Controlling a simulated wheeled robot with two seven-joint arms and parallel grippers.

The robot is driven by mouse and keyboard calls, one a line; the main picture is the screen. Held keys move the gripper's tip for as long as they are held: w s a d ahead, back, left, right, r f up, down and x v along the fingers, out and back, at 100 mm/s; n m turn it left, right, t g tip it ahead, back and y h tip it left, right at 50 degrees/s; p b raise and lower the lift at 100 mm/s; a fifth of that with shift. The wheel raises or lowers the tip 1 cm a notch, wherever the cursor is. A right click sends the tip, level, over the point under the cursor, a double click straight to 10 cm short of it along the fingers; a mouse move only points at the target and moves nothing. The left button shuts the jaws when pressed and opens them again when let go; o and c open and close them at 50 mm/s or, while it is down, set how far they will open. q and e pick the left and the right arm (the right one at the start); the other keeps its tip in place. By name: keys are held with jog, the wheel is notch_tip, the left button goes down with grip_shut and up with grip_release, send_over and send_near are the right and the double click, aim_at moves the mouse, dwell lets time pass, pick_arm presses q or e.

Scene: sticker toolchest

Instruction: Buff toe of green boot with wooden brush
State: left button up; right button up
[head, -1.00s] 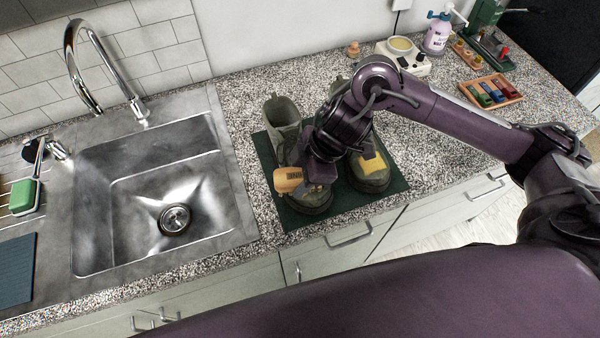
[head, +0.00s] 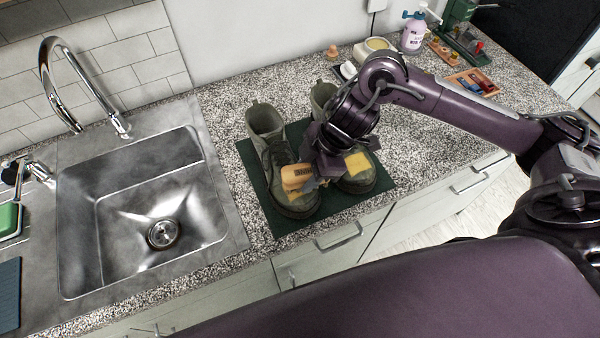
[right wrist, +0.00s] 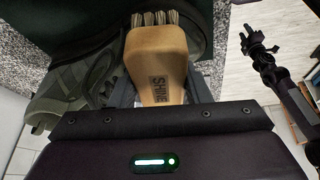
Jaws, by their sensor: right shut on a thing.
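Two green boots stand side by side on a dark green mat (head: 262,205), toes toward the counter's front edge. The left boot (head: 285,157) has its toe partly behind the wooden brush (head: 296,177). The right boot (head: 360,183) is partly hidden by my arm and has a yellow patch (head: 357,162) on it. My right gripper (head: 312,175) is shut on the brush, at the left boot's toe. In the right wrist view the brush (right wrist: 158,60) reads "SHINE", its pale bristles beside a boot; I cannot tell whether they touch. A dark, gripper-like part, seemingly my left gripper (right wrist: 257,45), shows over the floor.
A steel sink (head: 130,250) with a tap is on the left. At the back right are a round tin on a white base (head: 375,48), a spray bottle (head: 413,32) and a wooden tray (head: 475,80) of small coloured items. The counter right of the mat is clear.

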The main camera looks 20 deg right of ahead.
aim_at(288, 180)
jog(key=shift+s+a+p, duration=0.15)
jog(key=shift+a+p, duration=0.25)
jog(key=shift+a, duration=1)
jog(key=shift+a+p, duration=0.55)
jog(key=shift+a, duration=0.5)
jog(key=shift+d, duration=2.65)
jog(key=shift+a+r+p, duration=0.1)
jog(key=shift+a+p, duration=0.45)
jog(key=shift+a, duration=0.4)
jog(key=shift+a+p, duration=0.45)
jog(key=shift+a, duration=1.25)
jog(key=shift+d+f, duration=0.25)
jog(key=shift+d, duration=2.45)
jog(key=shift+r, duration=0.1)
jog(key=shift+r, duration=0.1)
